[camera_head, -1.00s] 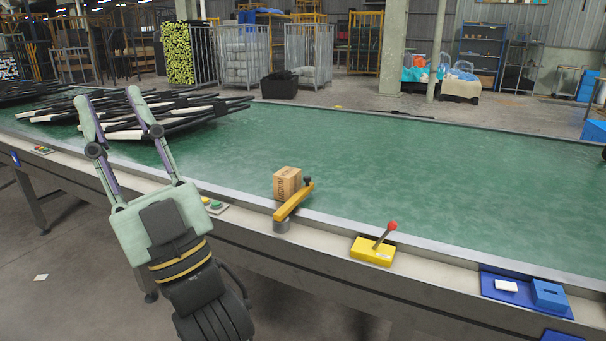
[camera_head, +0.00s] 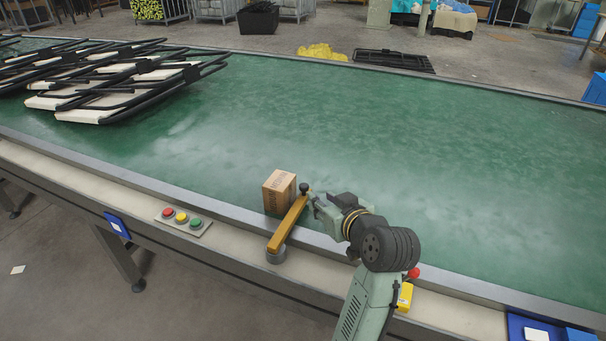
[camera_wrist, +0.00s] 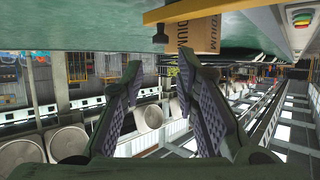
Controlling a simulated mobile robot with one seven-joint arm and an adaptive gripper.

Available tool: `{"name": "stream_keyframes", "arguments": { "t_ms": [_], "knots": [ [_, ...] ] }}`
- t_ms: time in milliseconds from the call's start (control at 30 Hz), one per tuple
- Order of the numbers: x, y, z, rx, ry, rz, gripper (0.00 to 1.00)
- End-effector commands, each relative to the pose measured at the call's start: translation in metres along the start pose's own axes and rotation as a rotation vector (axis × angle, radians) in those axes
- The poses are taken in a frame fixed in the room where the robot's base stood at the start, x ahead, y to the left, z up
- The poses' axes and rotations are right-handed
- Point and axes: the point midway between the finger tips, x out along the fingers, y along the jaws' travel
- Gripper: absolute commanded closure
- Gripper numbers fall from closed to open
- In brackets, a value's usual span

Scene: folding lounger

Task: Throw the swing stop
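The swing stop (camera_head: 289,222) is a yellow bar on a grey round pivot at the belt's near edge. It reaches out over the green belt and has a black knob (camera_head: 304,188) at its far end. A cardboard box (camera_head: 279,191) stands on the belt just left of the bar. My gripper (camera_head: 313,197) is close to the right of the knob. In the wrist view, the fingers (camera_wrist: 160,66) are spread and empty. The knob (camera_wrist: 160,37) lies beyond the tips, between them in the picture, with the bar (camera_wrist: 195,10) and box (camera_wrist: 198,36) near it.
A yellow lever box (camera_head: 405,297) with a red ball is partly hidden behind my arm. A panel (camera_head: 183,221) with red, yellow and green buttons sits left on the rail. Folded lounger frames (camera_head: 110,80) lie on the belt at far left. The belt's middle is clear.

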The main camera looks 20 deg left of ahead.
Motion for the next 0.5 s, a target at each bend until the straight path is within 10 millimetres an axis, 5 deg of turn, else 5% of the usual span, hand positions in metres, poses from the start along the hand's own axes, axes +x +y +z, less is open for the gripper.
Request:
{"name": "stream_keyframes", "arguments": {
  "t_ms": [500],
  "knots": [
    [0.084,-0.002,-0.001,0.001,-0.002,-0.004,0.72]
  ]
}}
